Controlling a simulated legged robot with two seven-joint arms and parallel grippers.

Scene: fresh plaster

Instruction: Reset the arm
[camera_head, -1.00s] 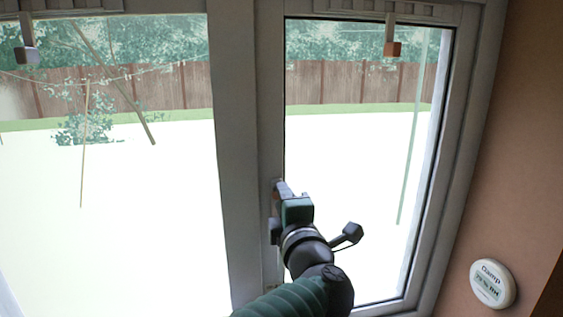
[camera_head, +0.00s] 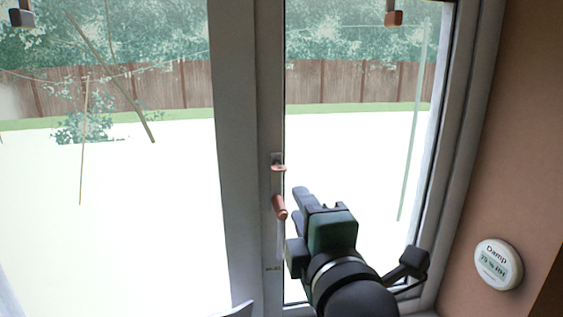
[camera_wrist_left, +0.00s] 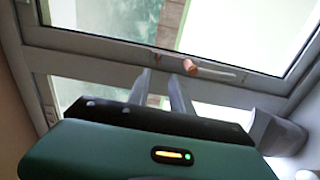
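My left gripper (camera_head: 298,217), dark with a green housing, is in front of the right window pane, just right of the copper-coloured window handle (camera_head: 279,207). In the left wrist view its two grey fingers (camera_wrist_left: 161,76) stand apart with nothing between them. The handle also shows in that view (camera_wrist_left: 190,66), beyond the fingertips, and the gripper looks clear of it. In the head view the handle points downward on the pale frame post. The right gripper is in neither view.
The window frame (camera_head: 242,150) and glass stand close in front of my arm. A round white damp meter (camera_head: 498,264) is on the brown wall at right. Small catches (camera_head: 394,18) hang at the top of the panes. A fence (camera_head: 345,82) stands outside.

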